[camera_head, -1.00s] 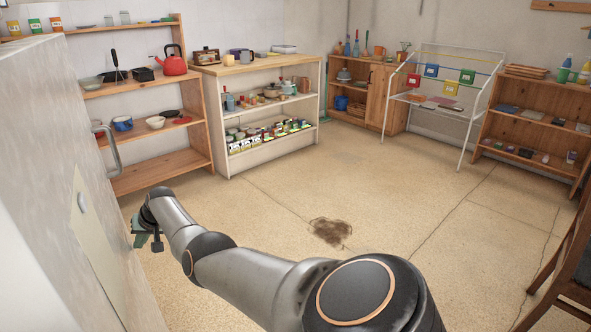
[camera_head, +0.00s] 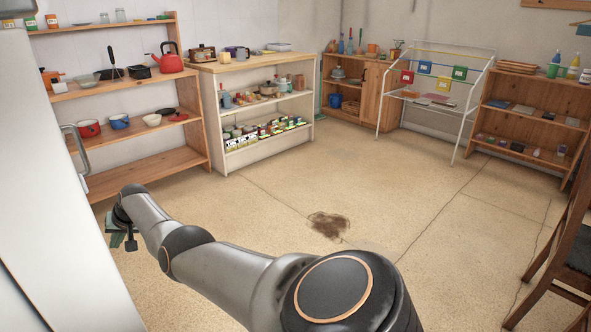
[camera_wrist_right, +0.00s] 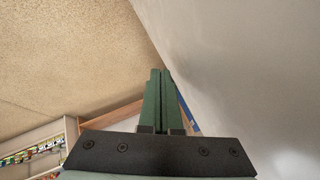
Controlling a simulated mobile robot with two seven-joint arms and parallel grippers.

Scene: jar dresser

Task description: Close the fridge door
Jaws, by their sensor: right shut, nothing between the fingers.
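The fridge door (camera_head: 60,210) is a tall pale panel along the left edge in the head view, seen at a steep angle. Its grey bar handle (camera_head: 79,150) sticks out at its right side. I cannot tell how far open the door stands. My right gripper (camera_head: 119,238), with green fingers, is low beside the door's right edge, shut and empty. In the right wrist view its shut fingers (camera_wrist_right: 158,100) point up beside a grey surface (camera_wrist_right: 235,60), probably the door; contact is unclear. My left gripper is not in view.
A wooden shelf (camera_head: 150,162) with pots and bowls stands behind the door, and a white-fronted shelf unit (camera_head: 228,165) with jars beside it. A dark chair (camera_head: 570,250) stands at the right. The middle floor (camera_head: 400,210) is clear apart from a dark stain.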

